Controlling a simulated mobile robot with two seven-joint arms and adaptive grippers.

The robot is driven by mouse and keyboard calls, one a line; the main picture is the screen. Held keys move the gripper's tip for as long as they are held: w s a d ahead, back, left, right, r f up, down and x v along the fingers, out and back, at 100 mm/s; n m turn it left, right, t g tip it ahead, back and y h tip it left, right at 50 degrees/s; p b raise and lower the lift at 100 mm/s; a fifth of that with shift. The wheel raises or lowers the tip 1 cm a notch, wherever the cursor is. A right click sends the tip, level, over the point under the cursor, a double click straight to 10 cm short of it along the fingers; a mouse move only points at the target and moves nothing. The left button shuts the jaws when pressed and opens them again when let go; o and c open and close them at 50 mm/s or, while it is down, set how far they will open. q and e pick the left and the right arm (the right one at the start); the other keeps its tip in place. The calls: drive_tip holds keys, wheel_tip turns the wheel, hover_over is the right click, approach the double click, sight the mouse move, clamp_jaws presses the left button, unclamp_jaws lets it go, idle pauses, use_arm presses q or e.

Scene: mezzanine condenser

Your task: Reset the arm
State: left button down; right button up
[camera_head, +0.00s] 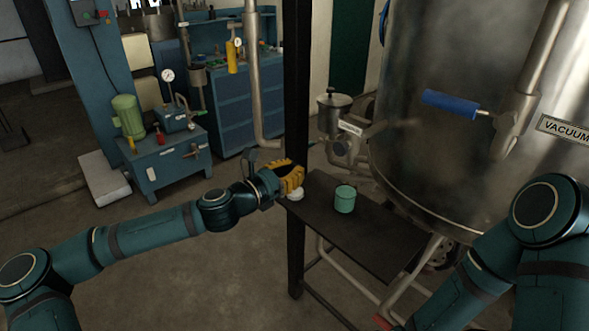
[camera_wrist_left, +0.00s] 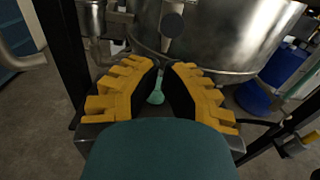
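My left arm reaches in from the left, and its left gripper (camera_head: 292,178) with yellow fingers is at the left end of a dark bench (camera_head: 385,240). In the left wrist view the fingers (camera_wrist_left: 163,75) stand apart with a narrow gap, and I see nothing held. A green cup (camera_head: 345,198) stands upright on the bench, to the right of the gripper and apart from it. A pale green patch (camera_wrist_left: 156,97) shows through the finger gap, perhaps this cup. My right arm comes in at the lower right; its gripper is outside the head view. A small yellow part at the wrist view's right edge is unclear.
A large metal tank (camera_head: 430,120) stands behind the bench. A dark post (camera_head: 296,90) rises close beside the left gripper. A small white object (camera_head: 295,195) lies just below the gripper. A blue pump unit (camera_head: 165,160) stands at the left, with open floor before it.

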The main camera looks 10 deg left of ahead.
use_arm(q)
drive_tip(key=s+d+f+m+g+y, duration=0.1)
drive_tip(key=s+d+f+m+g, duration=0.45)
drive_tip(key=f, duration=0.55)
drive_tip(key=s+d+f+m+g, duration=0.3)
drive_tip(key=s+d+f+m, duration=0.4)
drive_tip(key=s+f+m, duration=0.3)
drive_tip(key=s+a+f+m+g+y, duration=0.4)
drive_tip(key=s+a+f+m+y, duration=0.2)
drive_tip(key=s+a+f+m, duration=0.5)
wheel_tip(320, 180, down, 2)
drive_tip(key=a, duration=0.2)
drive_tip(key=shift+s+a+f, duration=0.25)
drive_tip(key=shift+s+a, duration=0.05)
